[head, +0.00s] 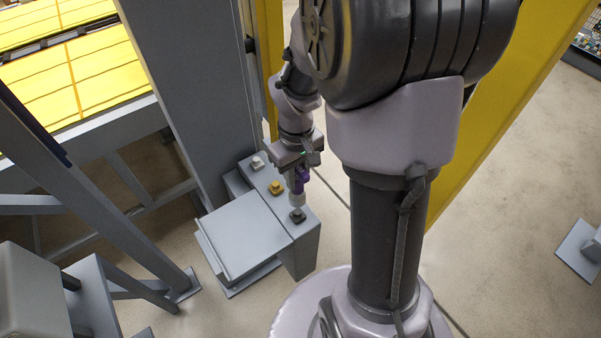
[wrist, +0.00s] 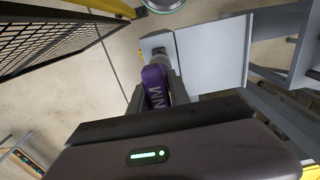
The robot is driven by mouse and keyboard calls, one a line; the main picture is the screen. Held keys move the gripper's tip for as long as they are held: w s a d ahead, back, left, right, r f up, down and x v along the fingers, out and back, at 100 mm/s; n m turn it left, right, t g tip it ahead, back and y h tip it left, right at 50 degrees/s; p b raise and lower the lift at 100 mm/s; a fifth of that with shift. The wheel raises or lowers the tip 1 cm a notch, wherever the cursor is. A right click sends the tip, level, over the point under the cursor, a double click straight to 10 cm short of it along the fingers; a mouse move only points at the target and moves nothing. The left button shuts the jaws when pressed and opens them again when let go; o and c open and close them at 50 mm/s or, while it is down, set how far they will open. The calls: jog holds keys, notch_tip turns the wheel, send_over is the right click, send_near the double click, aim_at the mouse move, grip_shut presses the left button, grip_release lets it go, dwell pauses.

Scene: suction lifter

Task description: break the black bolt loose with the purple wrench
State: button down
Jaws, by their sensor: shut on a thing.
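My gripper (head: 298,165) is shut on the purple wrench (head: 302,182) and points down over the ledge of a grey stand. The wrench also shows in the wrist view (wrist: 155,84), between the fingers. Its pale lower end is just above or at the black bolt (head: 297,215), which is the nearest of the bolts in the head view. In the wrist view the bolt (wrist: 158,50) shows just beyond the wrench's end. I cannot tell whether the wrench touches it.
A yellow bolt (head: 276,188) and a white bolt (head: 257,162) stand in line on the same ledge. The grey stand (head: 240,235) has a flat plate beside them. A grey column (head: 190,90) and a yellow post (head: 268,50) rise behind. Open floor lies to the right.

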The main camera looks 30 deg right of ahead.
aim_at(298, 193)
jog(key=shift+r, duration=0.1)
notch_tip(298, 193, down, 5)
jog(key=b, duration=0.4)
jog(key=shift+r, duration=0.1)
dwell(0.6)
jog(key=shift+f, duration=0.65)
jog(key=shift+f, duration=0.1)
jog(key=shift+f, duration=0.35)
jog(key=n, duration=0.9)
